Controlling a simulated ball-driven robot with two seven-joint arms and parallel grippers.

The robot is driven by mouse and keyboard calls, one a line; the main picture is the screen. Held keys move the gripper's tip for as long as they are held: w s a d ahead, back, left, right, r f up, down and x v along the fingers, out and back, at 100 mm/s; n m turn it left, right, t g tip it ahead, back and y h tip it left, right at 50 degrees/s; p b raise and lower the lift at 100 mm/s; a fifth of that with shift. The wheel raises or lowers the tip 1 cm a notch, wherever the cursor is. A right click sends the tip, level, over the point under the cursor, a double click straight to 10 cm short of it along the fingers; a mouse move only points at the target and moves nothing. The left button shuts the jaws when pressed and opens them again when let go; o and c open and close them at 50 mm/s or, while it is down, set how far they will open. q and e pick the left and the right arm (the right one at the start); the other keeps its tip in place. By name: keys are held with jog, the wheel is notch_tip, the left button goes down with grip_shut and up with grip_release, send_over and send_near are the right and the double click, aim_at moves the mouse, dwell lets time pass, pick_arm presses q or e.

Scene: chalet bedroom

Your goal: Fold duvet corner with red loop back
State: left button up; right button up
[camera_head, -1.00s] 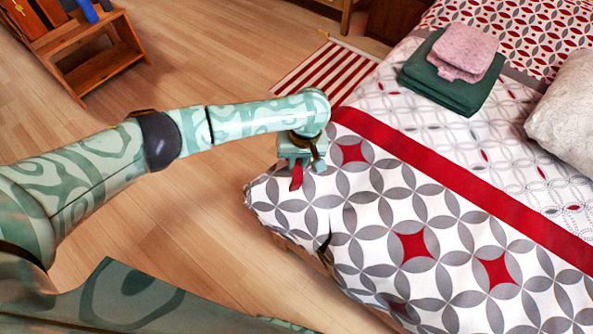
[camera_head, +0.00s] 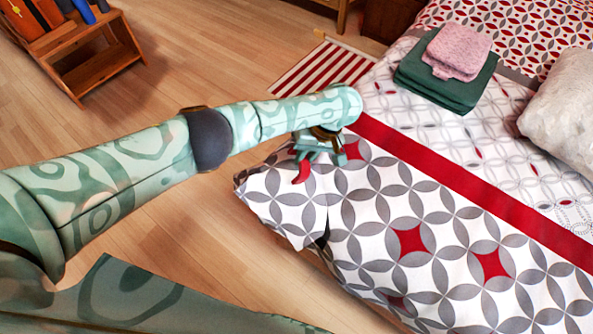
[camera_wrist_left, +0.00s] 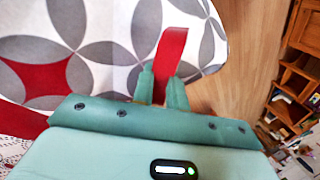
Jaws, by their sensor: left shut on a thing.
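The duvet (camera_head: 385,215) is white with grey interlocking circles, red star shapes and a red band. It lies over the bed, and its near-left corner (camera_head: 265,190) sticks out past the bed's edge. The red loop (camera_head: 302,172) hangs at this corner below my left gripper (camera_head: 318,150). In the left wrist view, the red loop (camera_wrist_left: 171,50) runs between the two fingers of my left gripper (camera_wrist_left: 160,82), which are shut on it. The patterned cloth (camera_wrist_left: 105,40) lies just beyond the fingertips. My right gripper is not in view.
Folded green towels (camera_head: 440,80) with a pink cloth (camera_head: 460,50) on top lie farther up the bed. A pale pillow (camera_head: 560,105) is at the right. A striped rug (camera_head: 320,70) and wooden step shelf (camera_head: 95,55) stand beyond. Wooden floor is clear at left.

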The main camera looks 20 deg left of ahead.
pick_arm(q)
jog(key=shift+w+d+y, duration=0.15)
jog(key=shift+d+y, duration=0.15)
jog(key=shift+d, duration=0.35)
jog(key=shift+d+r+b, duration=0.15)
jog(key=shift+b, duration=0.2)
jog(key=shift+g, duration=0.3)
